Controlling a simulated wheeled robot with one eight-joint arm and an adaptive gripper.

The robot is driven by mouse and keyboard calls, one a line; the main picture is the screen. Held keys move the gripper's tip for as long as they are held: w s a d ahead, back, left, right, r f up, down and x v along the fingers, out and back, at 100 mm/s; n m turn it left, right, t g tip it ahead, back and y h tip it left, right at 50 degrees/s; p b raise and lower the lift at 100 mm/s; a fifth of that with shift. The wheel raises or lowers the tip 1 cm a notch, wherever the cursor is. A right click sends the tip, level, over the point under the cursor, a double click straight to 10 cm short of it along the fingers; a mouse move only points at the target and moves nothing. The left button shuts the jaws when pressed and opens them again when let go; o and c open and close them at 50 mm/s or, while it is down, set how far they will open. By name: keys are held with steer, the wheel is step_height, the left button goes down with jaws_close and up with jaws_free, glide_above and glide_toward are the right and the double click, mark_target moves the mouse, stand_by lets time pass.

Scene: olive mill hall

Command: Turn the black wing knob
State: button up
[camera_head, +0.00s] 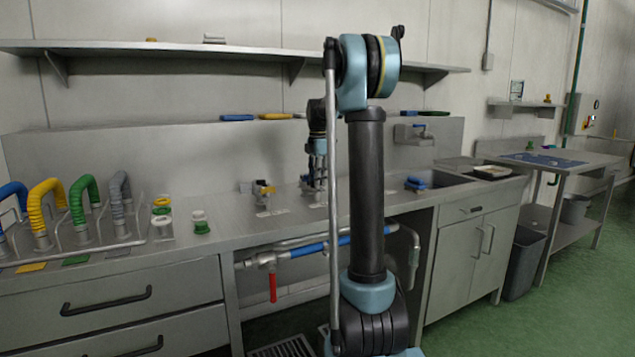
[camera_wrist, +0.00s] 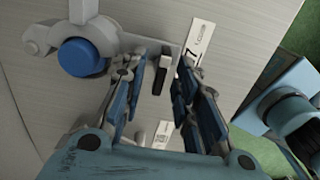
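A narrow black wing knob (camera_wrist: 158,78) shows in the wrist view, seen nearly edge-on on a grey metal fitting above the steel counter. My gripper (camera_wrist: 160,84) is open, with one blue-and-black finger on each side of the knob. A gap shows between the knob and each finger, so it does not look gripped. In the head view my gripper (camera_head: 316,178) points down over the counter, partly behind my arm. I cannot make out the black knob there.
A round blue knob (camera_wrist: 82,57) sits on the same fitting, left of my fingers. Another fitting (camera_head: 263,191) stands left on the counter (camera_head: 235,230). A sink (camera_head: 440,180) is at the right.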

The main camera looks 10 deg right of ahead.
steer(key=shift+f, duration=0.3)
jaws_close()
